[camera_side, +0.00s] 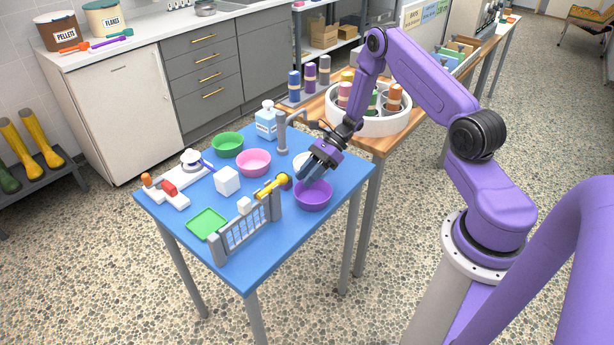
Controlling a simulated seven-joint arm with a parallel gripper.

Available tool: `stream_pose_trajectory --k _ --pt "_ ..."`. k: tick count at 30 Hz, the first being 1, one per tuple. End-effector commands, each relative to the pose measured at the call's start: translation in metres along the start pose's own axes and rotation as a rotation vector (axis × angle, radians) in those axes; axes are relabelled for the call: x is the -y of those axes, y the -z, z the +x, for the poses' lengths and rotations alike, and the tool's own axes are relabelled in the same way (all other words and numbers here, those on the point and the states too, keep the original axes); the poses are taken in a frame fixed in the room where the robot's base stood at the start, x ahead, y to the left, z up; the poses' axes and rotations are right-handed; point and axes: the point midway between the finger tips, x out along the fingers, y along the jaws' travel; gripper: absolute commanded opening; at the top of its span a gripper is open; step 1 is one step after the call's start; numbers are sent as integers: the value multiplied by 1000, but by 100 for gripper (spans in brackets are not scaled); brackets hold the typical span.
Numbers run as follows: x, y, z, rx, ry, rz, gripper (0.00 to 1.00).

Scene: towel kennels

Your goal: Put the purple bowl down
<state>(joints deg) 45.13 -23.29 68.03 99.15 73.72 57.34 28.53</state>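The purple bowl (313,197) is upright at the right part of the blue table (185,236), near its front right edge. My gripper (311,177) points down over the bowl's back left rim, with its fingers at or just inside the rim. I cannot tell whether the fingers pinch the rim or stand apart from it. I also cannot tell whether the bowl rests on the table or hangs slightly above it.
A white bowl (303,160) is partly hidden behind my gripper. A pink bowl (253,163), a green bowl (228,144), a yellow object (272,186) and a grey gate (246,228) stand to the left. A pump bottle (266,121) stands at the back.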

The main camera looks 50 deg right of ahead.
Motion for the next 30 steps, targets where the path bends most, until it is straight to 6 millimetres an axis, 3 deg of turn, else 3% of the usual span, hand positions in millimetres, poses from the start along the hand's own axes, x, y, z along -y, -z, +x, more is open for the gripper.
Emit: stream_pose_trajectory --k 12,18,25,30 --pt "1 0 -78 1 5 -1 34" --pt "1 0 -106 1 5 1 34" --pt "-5 -10 -112 -20 -28 -44 34" --pt "-39 -54 -88 -121 -179 -286 34"
